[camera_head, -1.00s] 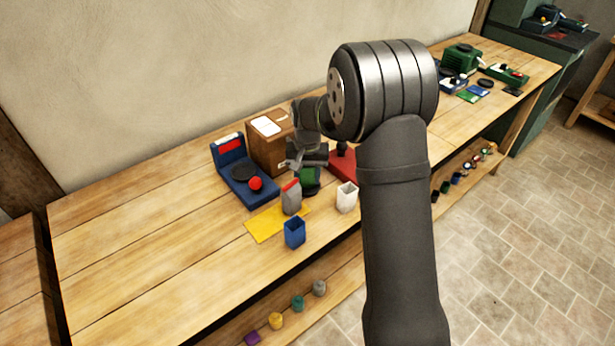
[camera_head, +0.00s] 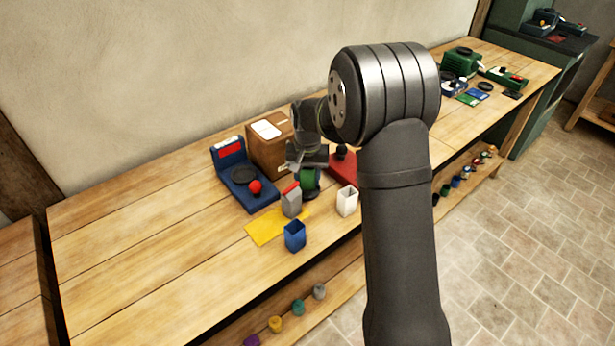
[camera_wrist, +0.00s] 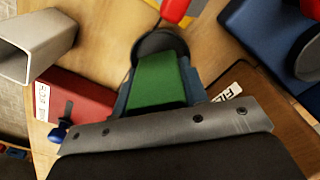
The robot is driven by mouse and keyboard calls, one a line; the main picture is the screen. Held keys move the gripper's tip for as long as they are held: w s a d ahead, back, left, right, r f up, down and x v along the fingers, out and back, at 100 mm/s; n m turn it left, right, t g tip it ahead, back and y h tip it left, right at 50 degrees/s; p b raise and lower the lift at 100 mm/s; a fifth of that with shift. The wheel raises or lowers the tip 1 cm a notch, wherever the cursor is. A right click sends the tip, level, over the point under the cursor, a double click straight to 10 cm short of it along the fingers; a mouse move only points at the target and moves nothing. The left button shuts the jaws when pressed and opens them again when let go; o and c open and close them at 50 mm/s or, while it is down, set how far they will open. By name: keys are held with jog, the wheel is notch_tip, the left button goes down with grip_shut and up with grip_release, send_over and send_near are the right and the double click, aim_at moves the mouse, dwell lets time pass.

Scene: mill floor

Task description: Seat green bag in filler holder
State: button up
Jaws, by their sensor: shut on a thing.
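The green bag (camera_head: 310,179) is below my gripper (camera_head: 309,168) in the head view, between the brown box and the red unit. In the wrist view my gripper (camera_wrist: 158,95) is shut on the green bag (camera_wrist: 158,78), with a grey-blue finger on each side. A dark round piece (camera_wrist: 160,42) shows at the bag's far end; it may be the filler holder. I cannot tell whether the bag is inside it or only above it, as the bag and fingers hide the contact.
A brown box (camera_head: 268,155) and a red unit (camera_head: 344,170) flank the gripper closely. The bench's left side is clear.

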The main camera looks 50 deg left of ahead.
jog(key=shift+f, duration=0.8)
jog(key=shift+r, duration=0.3)
jog(key=shift+r, duration=0.35)
jog(key=shift+r, duration=0.15)
dwell(0.6)
jog(key=shift+f, duration=0.75)
jog(key=o, duration=0.8)
jog(key=shift+c, duration=0.2)
jog(key=shift+r, duration=5.5)
